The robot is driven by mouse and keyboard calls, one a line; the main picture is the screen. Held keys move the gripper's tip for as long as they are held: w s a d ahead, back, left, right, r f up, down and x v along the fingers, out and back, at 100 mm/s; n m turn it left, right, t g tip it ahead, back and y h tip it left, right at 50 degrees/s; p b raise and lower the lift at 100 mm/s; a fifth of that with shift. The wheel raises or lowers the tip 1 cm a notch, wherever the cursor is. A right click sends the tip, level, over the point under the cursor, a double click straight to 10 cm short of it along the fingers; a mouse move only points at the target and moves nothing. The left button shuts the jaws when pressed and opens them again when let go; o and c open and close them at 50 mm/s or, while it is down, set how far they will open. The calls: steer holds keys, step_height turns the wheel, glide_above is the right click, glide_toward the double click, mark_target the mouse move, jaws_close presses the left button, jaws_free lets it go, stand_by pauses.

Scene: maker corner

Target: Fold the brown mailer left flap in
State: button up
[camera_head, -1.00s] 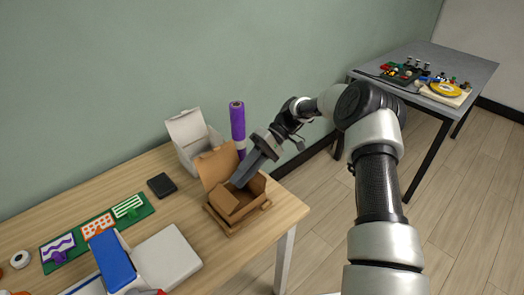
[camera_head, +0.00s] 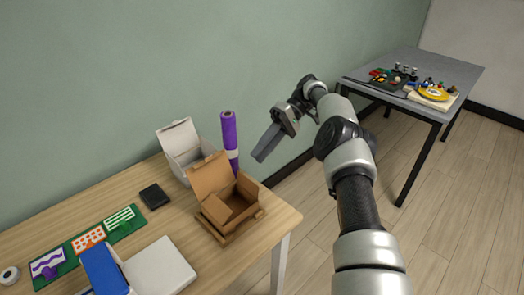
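The brown mailer (camera_head: 242,208) is an open cardboard box near the right end of the wooden table. Its lid (camera_head: 211,174) stands up at the back. The left flap (camera_head: 217,208) leans inward over the box's inside, at a slant rather than flat. The right side of the box looks upright; I cannot tell its flap apart. My gripper (camera_head: 262,154) is above and to the right of the mailer, in the air and touching nothing. Its grey fingers show as one bar with no gap, and nothing is held.
A white open box (camera_head: 182,150) and a purple roll (camera_head: 229,135) stand behind the mailer. A black block (camera_head: 154,196), a green card board (camera_head: 124,226), a blue box (camera_head: 104,268) and a white box (camera_head: 162,266) lie left. A grey table (camera_head: 445,73) stands far right.

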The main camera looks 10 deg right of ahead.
steer(key=shift+c, duration=0.9)
steer(key=a+h, duration=0.1)
steer(key=a, duration=0.1)
steer(key=s+a+h, duration=0.1)
steer(key=a, duration=0.2)
steer(key=s+a+h, duration=0.1)
steer(key=a+h, duration=0.1)
steer(key=shift+s+a+f+b, duration=0.1)
steer(key=shift+s+a+b, duration=0.1)
steer(key=shift+a+b, duration=0.2)
jaws_close()
steer(key=t+h, duration=0.2)
steer(key=h, duration=0.3)
glide_toward(220, 203)
steer(key=s+a+r, duration=0.1)
steer(key=s+a+r+t+h+b, duration=0.2)
steer(key=s+a+r+t+h, duration=0.35)
steer(key=s+t, duration=0.35)
steer(key=x, duration=0.4)
steer(key=b+x, duration=0.1)
steer(key=x, duration=0.4)
steer(key=a+b+x, duration=0.1)
steer(key=x, duration=0.4)
steer(key=shift+w+a+f, duration=0.1)
steer(key=shift+f, duration=0.15)
